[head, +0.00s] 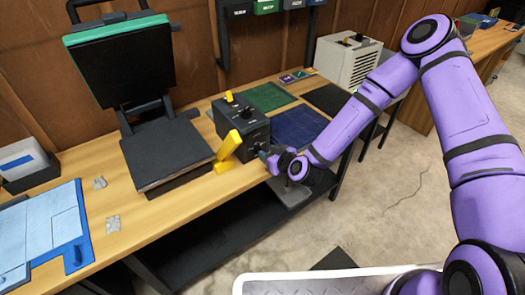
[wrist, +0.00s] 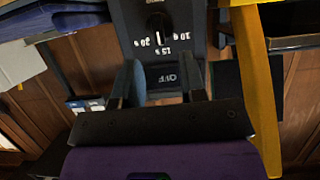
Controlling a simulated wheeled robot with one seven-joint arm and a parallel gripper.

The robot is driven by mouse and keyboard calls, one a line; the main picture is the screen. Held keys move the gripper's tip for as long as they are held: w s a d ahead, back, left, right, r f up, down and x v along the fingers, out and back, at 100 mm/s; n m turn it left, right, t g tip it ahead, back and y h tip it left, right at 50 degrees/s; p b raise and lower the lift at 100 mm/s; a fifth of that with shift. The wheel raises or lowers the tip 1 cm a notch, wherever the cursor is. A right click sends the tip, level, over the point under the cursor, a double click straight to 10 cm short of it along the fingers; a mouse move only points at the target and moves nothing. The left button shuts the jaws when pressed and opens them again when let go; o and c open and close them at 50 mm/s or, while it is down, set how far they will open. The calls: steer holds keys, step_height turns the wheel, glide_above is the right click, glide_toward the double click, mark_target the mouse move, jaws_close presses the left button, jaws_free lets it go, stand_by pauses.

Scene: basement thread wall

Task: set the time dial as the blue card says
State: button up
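The time dial (wrist: 158,24) is a black knob on the black control box (head: 240,122). In the wrist view its white mark points down between the upside-down numbers 20 and 15; the exact setting is hard to tell. A label reading OFF (wrist: 167,78), also upside down, shows below it. My gripper (head: 268,158) is in front of the box. In the wrist view its two fingers (wrist: 163,88) are apart with nothing between them, and the dial is beyond their tips. I cannot pick out the blue card for sure or read any writing on one.
A yellow lever (head: 229,146) stands close to my gripper, left of it in the head view. The heat press (head: 167,152) is open at the left. Small coloured cards (head: 298,75) lie at the back.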

steer(key=shift+x, duration=2.15)
jaws_close()
